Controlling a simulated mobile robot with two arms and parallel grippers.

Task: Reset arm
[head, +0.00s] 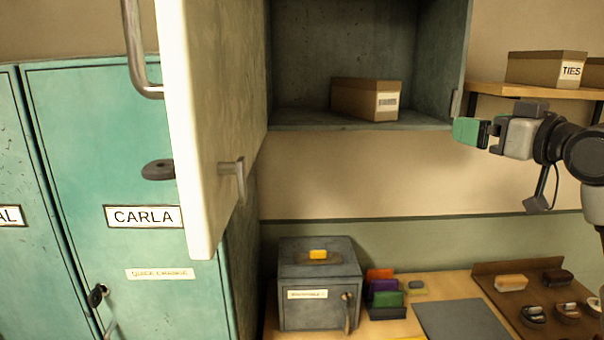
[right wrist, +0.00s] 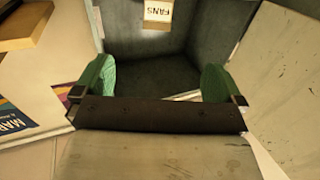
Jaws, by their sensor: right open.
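My right gripper (head: 470,132) is at the right of the head view, in front of the right edge of an open wall cabinet (head: 345,40). Its green fingertips are apart and empty in the right wrist view (right wrist: 158,85). A cardboard box (head: 365,98) with a label stands inside the cabinet; in the right wrist view a box (right wrist: 158,12) reads FANS upside down. My left gripper shows in neither view.
Teal lockers (head: 110,150) stand at the left, one marked CARLA. A shelf (head: 535,91) at right bears a TIES box (head: 545,68). Below, a counter (head: 398,326) holds a grey metal box (head: 320,285), coloured items (head: 383,291), a dark mat (head: 462,320) and a brown tray (head: 490,268).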

